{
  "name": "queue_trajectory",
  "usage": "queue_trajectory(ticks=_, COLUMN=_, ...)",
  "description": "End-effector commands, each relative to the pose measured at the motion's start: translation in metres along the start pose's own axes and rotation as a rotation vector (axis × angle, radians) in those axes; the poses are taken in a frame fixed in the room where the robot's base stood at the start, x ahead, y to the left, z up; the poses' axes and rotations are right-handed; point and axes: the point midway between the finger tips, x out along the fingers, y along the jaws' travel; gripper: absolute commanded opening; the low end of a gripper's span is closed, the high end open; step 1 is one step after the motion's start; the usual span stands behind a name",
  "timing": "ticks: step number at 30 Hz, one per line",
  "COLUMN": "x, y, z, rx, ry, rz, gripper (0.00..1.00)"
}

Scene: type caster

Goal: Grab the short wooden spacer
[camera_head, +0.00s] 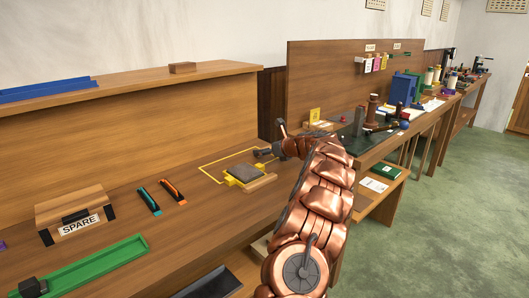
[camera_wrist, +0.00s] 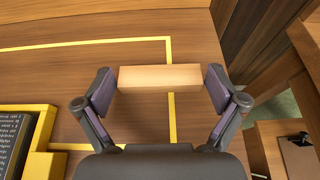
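A short light wooden block, which looks like the spacer (camera_wrist: 160,77), lies crosswise between the fingertips of my gripper (camera_wrist: 160,80) in the wrist view. Its two ends come right up to the purple finger pads. I cannot tell whether the pads touch it or leave a thin gap, or whether it rests on the bench. The fingers are spread wide. In the head view my gripper (camera_head: 265,152) is low over the bench by a yellow outline, and I cannot make out the block there.
A yellow fixture with a dark grey plate (camera_head: 245,174) stands beside my gripper; its yellow edge (camera_wrist: 42,128) is left in the wrist view. Orange (camera_head: 173,190) and teal (camera_head: 149,201) tools lie left. A brown block (camera_head: 182,68) sits on the upper ledge.

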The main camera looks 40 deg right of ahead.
Motion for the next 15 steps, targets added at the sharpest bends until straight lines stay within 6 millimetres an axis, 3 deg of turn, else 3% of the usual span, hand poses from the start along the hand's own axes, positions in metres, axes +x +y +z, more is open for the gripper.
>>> queue_trajectory(ticks=7, x=-0.0001, y=-0.0001, z=-0.0002, rx=0.0, ry=0.0, rz=0.0, gripper=0.65)
queue_trajectory(ticks=15, x=-0.0006, y=-0.0001, z=0.0009, rx=0.0, ry=0.0, rz=0.0, gripper=0.65)
